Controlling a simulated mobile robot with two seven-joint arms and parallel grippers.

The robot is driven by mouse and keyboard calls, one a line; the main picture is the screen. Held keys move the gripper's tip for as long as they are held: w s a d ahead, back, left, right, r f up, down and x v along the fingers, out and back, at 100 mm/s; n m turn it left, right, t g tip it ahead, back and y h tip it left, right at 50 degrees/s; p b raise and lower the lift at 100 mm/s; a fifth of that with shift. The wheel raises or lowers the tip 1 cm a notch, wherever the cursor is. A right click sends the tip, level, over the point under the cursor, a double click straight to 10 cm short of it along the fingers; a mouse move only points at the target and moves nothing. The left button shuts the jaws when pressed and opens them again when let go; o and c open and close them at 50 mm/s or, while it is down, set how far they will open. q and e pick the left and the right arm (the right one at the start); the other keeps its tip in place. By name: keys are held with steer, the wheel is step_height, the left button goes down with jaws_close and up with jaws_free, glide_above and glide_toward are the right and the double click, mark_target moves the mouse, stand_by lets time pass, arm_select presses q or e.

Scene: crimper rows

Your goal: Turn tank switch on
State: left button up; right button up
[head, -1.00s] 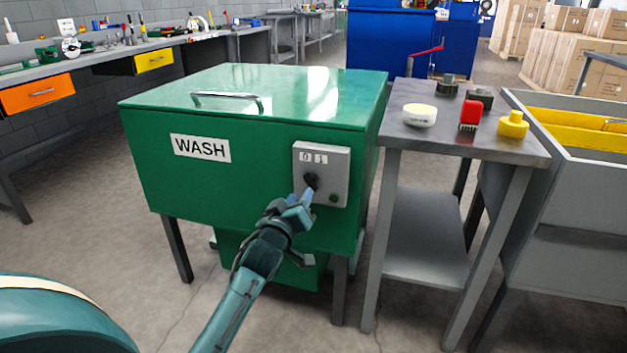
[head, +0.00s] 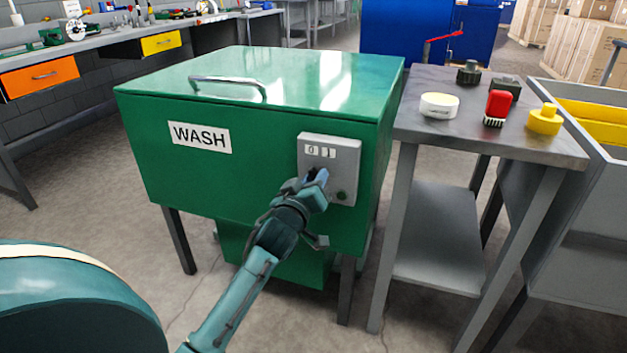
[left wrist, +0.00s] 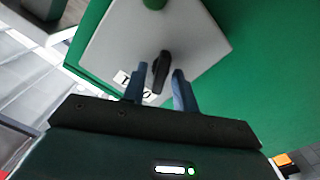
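The green wash tank (head: 170,165) has a lid with a metal handle and a "WASH" label. On its front right is a grey switch panel (head: 345,160) with a 0/1 label (head: 320,152) and a round green button (head: 342,195). My left gripper (head: 318,177) is at the panel and mostly hides the switch knob in the head view. In the left wrist view the black knob (left wrist: 161,70) lies between the two blue fingers of the open gripper (left wrist: 160,73). Gaps show beside it; whether either finger touches it I cannot tell. My right gripper is out of view.
A grey side table (head: 430,150) stands right of the tank, holding a white round piece (head: 439,105), a red piece (head: 498,106), a yellow piece (head: 544,119) and dark knobs. The floor left of the tank is clear.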

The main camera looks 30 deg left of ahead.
arm_select(q)
jaws_close()
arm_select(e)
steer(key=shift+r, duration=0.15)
